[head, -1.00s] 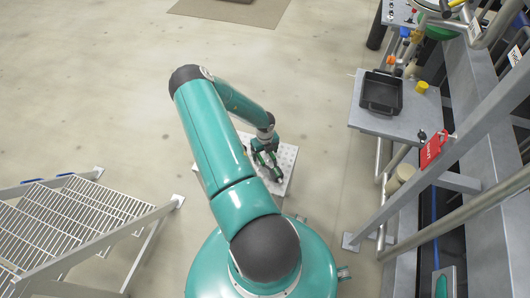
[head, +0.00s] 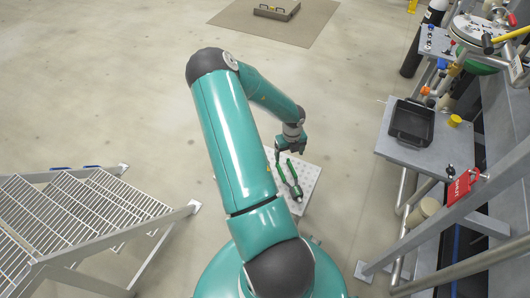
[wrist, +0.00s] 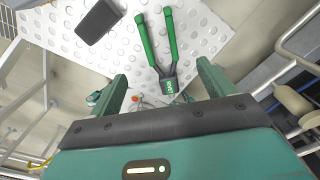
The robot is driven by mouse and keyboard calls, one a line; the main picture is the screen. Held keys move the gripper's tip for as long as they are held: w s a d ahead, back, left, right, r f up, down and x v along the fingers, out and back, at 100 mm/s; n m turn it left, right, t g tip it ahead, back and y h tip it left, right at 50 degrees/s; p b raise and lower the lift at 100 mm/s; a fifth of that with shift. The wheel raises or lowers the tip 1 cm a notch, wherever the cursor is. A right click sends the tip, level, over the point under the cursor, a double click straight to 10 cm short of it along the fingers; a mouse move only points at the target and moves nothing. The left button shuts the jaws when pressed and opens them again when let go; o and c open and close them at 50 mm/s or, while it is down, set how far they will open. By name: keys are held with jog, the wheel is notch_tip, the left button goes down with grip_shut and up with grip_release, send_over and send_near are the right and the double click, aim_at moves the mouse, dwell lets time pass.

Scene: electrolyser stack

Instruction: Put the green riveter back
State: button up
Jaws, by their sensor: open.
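The green riveter (head: 293,182) lies on a white studded plate (head: 310,170) in front of my body. In the wrist view the riveter (wrist: 156,45) shows two green handles spread in a V toward the top of the picture and a dark head toward my gripper. My gripper (wrist: 161,72) is open, its two green fingers on either side of the riveter's head in the picture and apart from it. In the head view my gripper (head: 290,150) is by the riveter's far end, with nothing seen in it.
A dark block (wrist: 98,20) shows beside the riveter in the wrist view. A grey side table (head: 390,145) at the right holds a black tray (head: 411,122) and a yellow cap (head: 454,121). Mesh steps (head: 85,215) stand at the left.

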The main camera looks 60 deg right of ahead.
jog(key=w+a+r+n+t+y, duration=0.2)
jog(key=w+a+r+n+t, duration=0.1)
jog(key=w+a+r+n, duration=1.4)
jog(key=a+r+n, duration=0.7)
jog(key=a+r, duration=0.6)
jog(key=r, duration=0.1)
jog(key=s+a+r+n+t+h, duration=0.2)
jog(key=s+a+r+n, duration=1.1)
jog(key=n, duration=0.6)
jog(key=shift+a+r+t, duration=0.35)
jog(key=shift+a+t, duration=0.05)
jog(key=shift+a, duration=0.55)
